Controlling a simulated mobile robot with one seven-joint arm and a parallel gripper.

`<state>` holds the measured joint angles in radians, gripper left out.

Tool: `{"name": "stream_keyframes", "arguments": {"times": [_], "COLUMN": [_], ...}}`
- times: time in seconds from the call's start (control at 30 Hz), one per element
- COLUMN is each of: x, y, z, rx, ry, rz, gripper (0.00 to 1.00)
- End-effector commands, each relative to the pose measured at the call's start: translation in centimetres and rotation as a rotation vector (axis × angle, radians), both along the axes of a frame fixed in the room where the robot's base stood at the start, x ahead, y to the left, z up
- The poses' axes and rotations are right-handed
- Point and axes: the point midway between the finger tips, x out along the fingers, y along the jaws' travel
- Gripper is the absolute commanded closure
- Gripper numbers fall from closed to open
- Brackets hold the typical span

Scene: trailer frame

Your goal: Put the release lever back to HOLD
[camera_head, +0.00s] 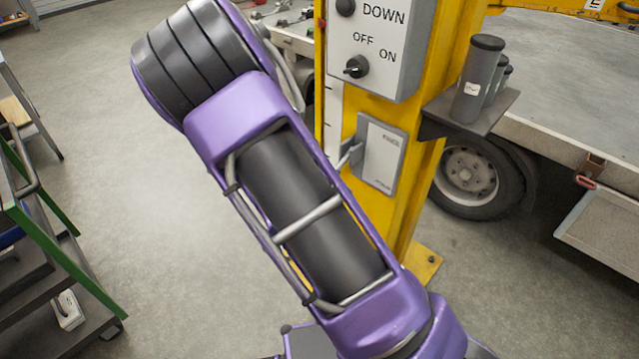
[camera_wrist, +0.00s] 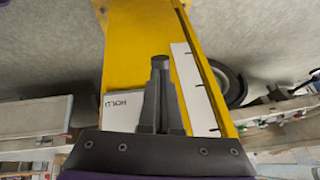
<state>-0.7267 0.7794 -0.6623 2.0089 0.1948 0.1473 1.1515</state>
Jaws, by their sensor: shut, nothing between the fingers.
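The release lever's pale plate (camera_head: 382,155) is on the yellow post in the head view, below the switch box. A light grey bar (camera_head: 349,156) sticks out at its left edge and looks like part of the lever; my arm hides the rest. In the wrist view the plate (camera_wrist: 119,112) carries upside-down lettering that seems to read HOLD. My gripper (camera_wrist: 161,82) is shut and empty, in front of the post beside the plate. A dark round end (camera_wrist: 160,61) shows at the fingertips; I cannot tell whether it is the lever's knob or whether the fingers touch it. The lever's setting is unclear.
The yellow post (camera_head: 407,215) carries a switch box (camera_head: 375,45) with DOWN, OFF and ON labels. A shelf (camera_head: 462,122) with grey cylinders juts out at right. A trailer wheel (camera_head: 470,178) is behind. A green-framed cart (camera_head: 50,235) stands left. Open floor lies between.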

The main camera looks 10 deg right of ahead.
Motion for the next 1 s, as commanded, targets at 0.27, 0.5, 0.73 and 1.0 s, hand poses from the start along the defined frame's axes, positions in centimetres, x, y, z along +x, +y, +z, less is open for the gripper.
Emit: {"name": "stream_keyframes", "arguments": {"times": [0.27, 0.5, 0.73, 1.0], "x": [-0.3, -0.4, -1.2, -3.5], "y": [-0.1, -0.1, 0.7, 2.6], "z": [-0.8, -0.9, 1.2, 7.1], "rx": [-0.001, -0.001, -0.001, 0.001], "ry": [0.009, 0.011, 0.01, 0.0], "rz": [-0.005, -0.006, -0.003, 0.002], "gripper": [1.0, 1.0, 1.0, 1.0]}}
